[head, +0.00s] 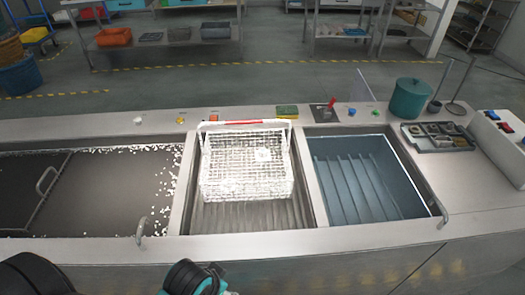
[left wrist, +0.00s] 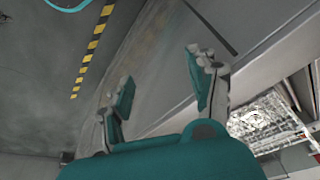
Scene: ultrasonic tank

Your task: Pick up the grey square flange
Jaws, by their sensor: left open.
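A wire basket (head: 245,185) stands in the middle bay of the steel tank counter, with a red-marked handle bar across its top. A small pale square piece (head: 262,154) shows at the basket; glare keeps me from telling whether it is the grey square flange. A tray (head: 432,151) at the right end holds several small metal parts, too small to tell apart. In the left wrist view my left gripper (left wrist: 162,80) is open and empty, its fingers apart in front of the counter side. The basket also shows there at the right (left wrist: 265,122). My right gripper is not seen.
The left bay (head: 100,190) has a dark lid with a handle and white foam at its edge. The right bay (head: 365,180) holds bluish liquid. A teal pot (head: 409,99) and a control box (head: 500,140) stand at the right. The front rim is clear.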

